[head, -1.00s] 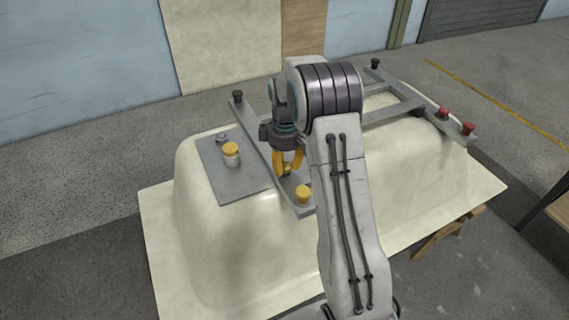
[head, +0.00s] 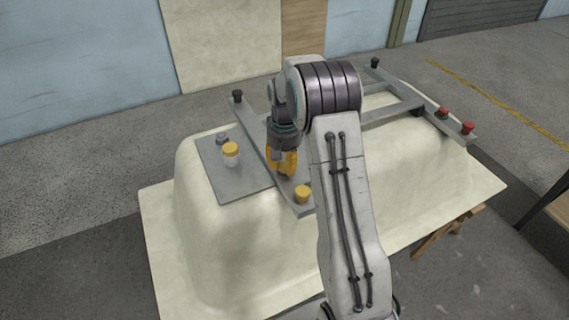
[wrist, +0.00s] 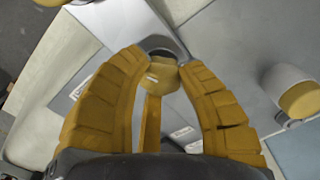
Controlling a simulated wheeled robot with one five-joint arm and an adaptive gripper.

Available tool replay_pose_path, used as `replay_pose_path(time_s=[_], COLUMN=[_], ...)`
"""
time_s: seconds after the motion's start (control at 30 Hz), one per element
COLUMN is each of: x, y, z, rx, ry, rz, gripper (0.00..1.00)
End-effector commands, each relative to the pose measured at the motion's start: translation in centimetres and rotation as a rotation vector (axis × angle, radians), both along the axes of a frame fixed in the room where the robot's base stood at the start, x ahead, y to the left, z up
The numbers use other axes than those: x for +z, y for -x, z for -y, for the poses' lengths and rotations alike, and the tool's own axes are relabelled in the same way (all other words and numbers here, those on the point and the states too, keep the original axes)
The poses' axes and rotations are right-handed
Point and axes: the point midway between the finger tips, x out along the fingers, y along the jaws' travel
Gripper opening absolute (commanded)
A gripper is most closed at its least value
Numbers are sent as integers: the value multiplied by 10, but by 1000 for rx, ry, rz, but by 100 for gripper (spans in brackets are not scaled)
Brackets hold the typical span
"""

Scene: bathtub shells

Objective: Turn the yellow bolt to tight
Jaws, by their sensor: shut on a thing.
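My gripper (head: 283,172) points down over the near part of a grey bar (head: 262,140) on the tub shell. Its two yellow fingers are closed in. In the wrist view a small yellow bolt head (wrist: 163,76) shows between the fingertips, with a dark grey round part beyond it. In the head view the fingers hide this bolt. A separate yellow knob (head: 302,193) stands upright at the bar's near end, just right of and below the gripper, apart from it.
A pale jar with a yellow cap (head: 230,153) and a grey nut (head: 222,138) stand on a grey plate (head: 240,186), left of the gripper. A black knob (head: 237,96) is at the bar's far end. Two red knobs (head: 468,128) are at the right. The cream tub shell (head: 215,245) is below.

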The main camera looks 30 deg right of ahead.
Motion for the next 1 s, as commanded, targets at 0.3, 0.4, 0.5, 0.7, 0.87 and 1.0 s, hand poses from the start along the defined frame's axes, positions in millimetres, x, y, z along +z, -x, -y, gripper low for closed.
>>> replay_pose_path(time_s=[0.3, 0.4, 0.5, 0.7, 0.87, 1.0], x=[-4, -4, -4, -4, -4, -4], y=[5, 5, 5, 4, 4, 4], z=[-2, -3, -3, -4, -4, -4], rx=[-235, -287, -328, -376, -389, -391], ry=[-4, -3, -3, -2, -2, -2], rz=[-20, -21, -21, -21, -21, -21], gripper=[2, 2, 2, 2, 2, 2])
